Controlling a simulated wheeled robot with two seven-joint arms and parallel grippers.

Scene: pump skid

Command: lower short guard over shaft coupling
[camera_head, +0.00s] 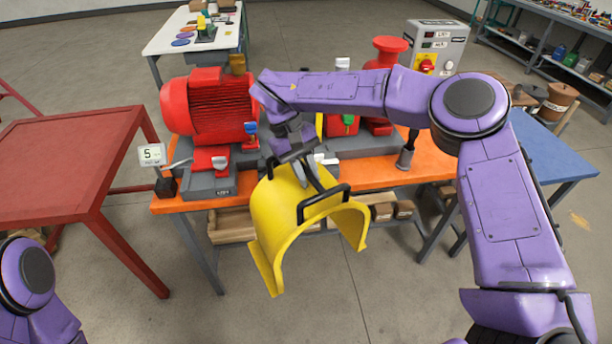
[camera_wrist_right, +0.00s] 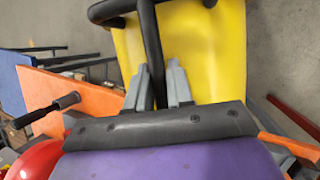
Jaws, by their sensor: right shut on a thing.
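The yellow arched guard (camera_head: 278,222) hangs in front of the orange bench, its open side facing down and slightly tilted. It has black bar handles on top. My right gripper (camera_head: 307,178) is shut on one of these handles. In the right wrist view, the grey fingers (camera_wrist_right: 158,88) close on the black bar against the yellow guard (camera_wrist_right: 205,45). The shaft coupling is hidden behind my right arm and the guard. Of my left arm only a purple link shows at the lower left; its gripper is out of view.
The orange bench (camera_head: 400,177) carries the red motor (camera_head: 210,108), a red pump (camera_head: 386,52) and a grey control box (camera_head: 436,45). A numbered sign (camera_head: 150,154) stands at its left corner. A red table (camera_head: 62,165) is left, a blue table (camera_head: 550,150) right. Floor in front is clear.

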